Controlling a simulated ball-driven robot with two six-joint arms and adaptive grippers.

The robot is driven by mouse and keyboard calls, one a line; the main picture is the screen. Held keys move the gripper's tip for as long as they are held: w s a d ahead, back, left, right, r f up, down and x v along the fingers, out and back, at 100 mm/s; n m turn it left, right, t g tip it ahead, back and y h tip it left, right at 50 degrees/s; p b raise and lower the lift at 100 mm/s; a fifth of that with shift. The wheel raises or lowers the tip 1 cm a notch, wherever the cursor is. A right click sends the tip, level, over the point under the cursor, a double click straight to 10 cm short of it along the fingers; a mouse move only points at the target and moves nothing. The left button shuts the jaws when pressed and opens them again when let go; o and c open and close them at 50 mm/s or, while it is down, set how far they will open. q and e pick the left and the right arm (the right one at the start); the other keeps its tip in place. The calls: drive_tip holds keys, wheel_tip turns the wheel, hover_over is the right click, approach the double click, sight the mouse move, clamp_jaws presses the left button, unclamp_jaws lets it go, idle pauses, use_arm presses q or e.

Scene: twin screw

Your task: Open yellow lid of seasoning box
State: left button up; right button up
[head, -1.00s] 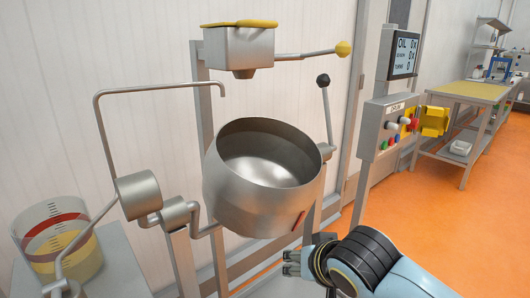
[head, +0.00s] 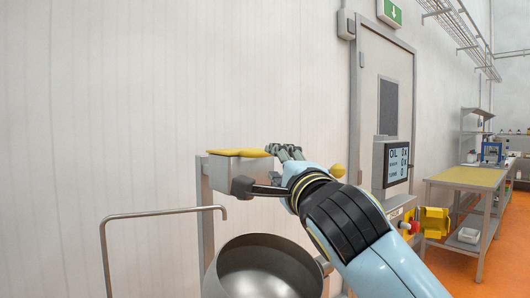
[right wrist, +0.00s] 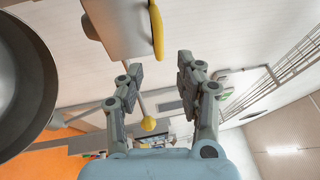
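The seasoning box (head: 232,168) is a grey metal box on a post, with its thin yellow lid (head: 236,152) lying on top. My right gripper (head: 285,152) is at the right end of the lid in the head view. In the right wrist view the box (right wrist: 120,25) and the lid's yellow edge (right wrist: 157,30) are at the top. There my right gripper (right wrist: 160,72) has its fingers spread apart with nothing between them, and the lid lies beyond the fingertips. I cannot tell whether a finger touches the lid. My left gripper is not in view.
A lever with a yellow knob (head: 338,170) sticks out right of the box, partly behind my right arm. The steel pot (head: 265,270) is below. A bent pipe (head: 160,213) stands left. A screen (head: 396,163) and control panel are to the right.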

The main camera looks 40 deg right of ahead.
sight(266, 155)
drive_tip(key=p+x, duration=0.2)
drive_tip(key=x, duration=0.6)
drive_tip(key=shift+p, duration=0.3)
drive_tip(key=shift+w+d, duration=0.25)
drive_tip(key=shift+w, duration=0.25)
clamp_jaws()
drive_tip(key=shift+f, duration=0.1)
